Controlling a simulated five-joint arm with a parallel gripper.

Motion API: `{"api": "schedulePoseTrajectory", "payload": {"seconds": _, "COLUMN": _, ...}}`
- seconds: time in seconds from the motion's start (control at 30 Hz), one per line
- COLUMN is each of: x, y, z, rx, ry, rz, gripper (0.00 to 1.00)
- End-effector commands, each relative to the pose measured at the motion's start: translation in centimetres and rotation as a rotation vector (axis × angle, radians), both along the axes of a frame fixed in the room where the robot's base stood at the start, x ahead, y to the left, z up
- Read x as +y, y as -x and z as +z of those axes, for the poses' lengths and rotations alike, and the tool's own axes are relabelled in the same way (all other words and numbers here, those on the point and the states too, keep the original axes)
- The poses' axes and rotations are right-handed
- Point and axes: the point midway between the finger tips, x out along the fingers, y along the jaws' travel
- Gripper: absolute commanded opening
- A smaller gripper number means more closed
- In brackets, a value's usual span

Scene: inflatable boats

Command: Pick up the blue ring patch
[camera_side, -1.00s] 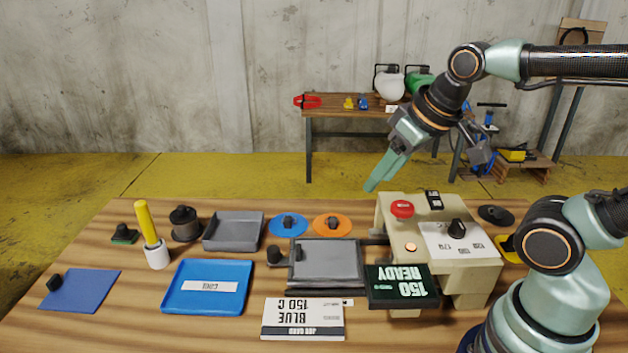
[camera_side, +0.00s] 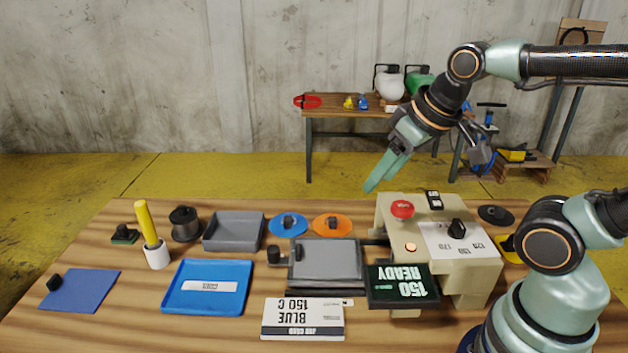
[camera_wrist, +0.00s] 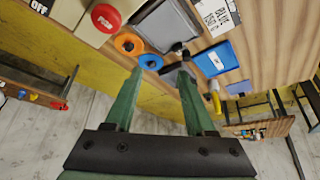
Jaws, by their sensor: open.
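The blue ring patch (camera_side: 288,225) is a flat blue disc with a dark knob on top. It lies on the wooden table behind the grey press plate, just left of a similar orange ring patch (camera_side: 332,225). In the wrist view the blue ring patch (camera_wrist: 151,61) shows near the tip of the left finger, beside the orange one (camera_wrist: 128,44). My gripper (camera_side: 378,182) is open and empty. It hangs well above the table, to the right of the blue ring patch and near the cream machine's left rear corner.
The cream machine (camera_side: 390,225) with a red button (camera_side: 402,209) and a screen (camera_side: 402,286) stands at right. A grey tray (camera_side: 234,231) is left of the blue ring patch. A blue tray (camera_side: 208,287), a job card (camera_side: 303,318) and a yellow-handled tool (camera_side: 148,230) sit further forward or left.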

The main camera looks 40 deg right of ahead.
Motion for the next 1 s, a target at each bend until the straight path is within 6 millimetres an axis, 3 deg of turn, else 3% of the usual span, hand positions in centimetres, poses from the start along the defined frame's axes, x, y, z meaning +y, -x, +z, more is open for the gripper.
{"api": "schedulePoseTrajectory", "payload": {"seconds": 0.23, "x": 0.0, "y": -0.7, "z": 0.2, "rx": 0.010, "ry": 0.009, "rz": 0.018, "gripper": 0.55}}
{"api": "schedulePoseTrajectory", "payload": {"seconds": 0.37, "x": -0.1, "y": -2.8, "z": 0.8, "rx": 0.038, "ry": 0.039, "rz": 0.072, "gripper": 0.55}}
{"api": "schedulePoseTrajectory", "payload": {"seconds": 0.67, "x": -0.5, "y": -10.5, "z": 0.3, "rx": 0.122, "ry": 0.126, "rz": 0.263, "gripper": 0.55}}
{"api": "schedulePoseTrajectory", "payload": {"seconds": 0.87, "x": -0.9, "y": -15.8, "z": -2.1, "rx": 0.175, "ry": 0.175, "rz": 0.394, "gripper": 0.55}}
{"api": "schedulePoseTrajectory", "payload": {"seconds": 1.0, "x": -1.1, "y": -19.2, "z": -4.9, "rx": 0.212, "ry": 0.205, "rz": 0.489, "gripper": 0.55}}
